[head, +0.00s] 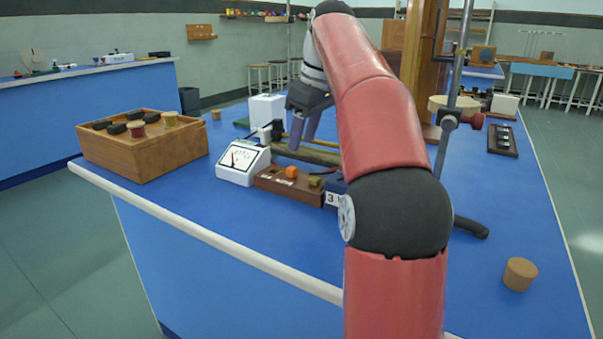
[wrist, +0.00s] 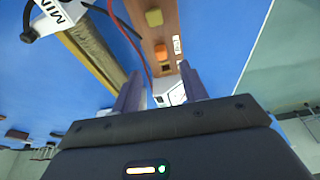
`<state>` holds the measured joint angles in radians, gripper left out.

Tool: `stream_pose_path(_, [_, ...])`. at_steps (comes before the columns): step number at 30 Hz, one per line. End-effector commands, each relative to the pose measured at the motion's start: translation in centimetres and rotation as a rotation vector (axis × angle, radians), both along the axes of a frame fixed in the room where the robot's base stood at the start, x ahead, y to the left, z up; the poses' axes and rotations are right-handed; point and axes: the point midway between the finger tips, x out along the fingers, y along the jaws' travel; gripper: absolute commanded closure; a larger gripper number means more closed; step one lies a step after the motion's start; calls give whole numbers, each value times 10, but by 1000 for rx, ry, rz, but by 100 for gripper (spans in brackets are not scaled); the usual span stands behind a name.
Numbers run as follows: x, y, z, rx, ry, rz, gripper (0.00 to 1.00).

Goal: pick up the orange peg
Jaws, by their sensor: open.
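The orange peg (head: 291,172) stands in a brown wooden block (head: 265,182) on the blue bench, with an olive peg (head: 315,182) to its right. In the wrist view the orange peg (wrist: 161,51) shows beyond the fingertips, between their lines, and the olive peg (wrist: 154,17) is farther up. My gripper (head: 302,143) is open and empty, above and behind the block in the head view, apart from the peg. Its two purple fingers also show in the wrist view (wrist: 161,78).
A white meter (head: 235,176) stands left of the block. A wooden box (head: 150,157) with black, red and tan pieces is farther left. A metal stand rod (head: 457,70) rises right of my arm. A cork-like cylinder (head: 519,274) sits front right, with clear bench around it.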

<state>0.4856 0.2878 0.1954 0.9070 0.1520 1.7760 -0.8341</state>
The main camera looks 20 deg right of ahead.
Motion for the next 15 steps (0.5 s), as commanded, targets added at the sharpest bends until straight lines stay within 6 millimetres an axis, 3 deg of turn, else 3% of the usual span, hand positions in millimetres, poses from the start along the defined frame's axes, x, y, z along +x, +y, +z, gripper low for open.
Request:
stream_pose_path(5, [4,-2,-12,5,1,14,56])
stream_pose_path(15, [15,11,-54,4,0,13,56])
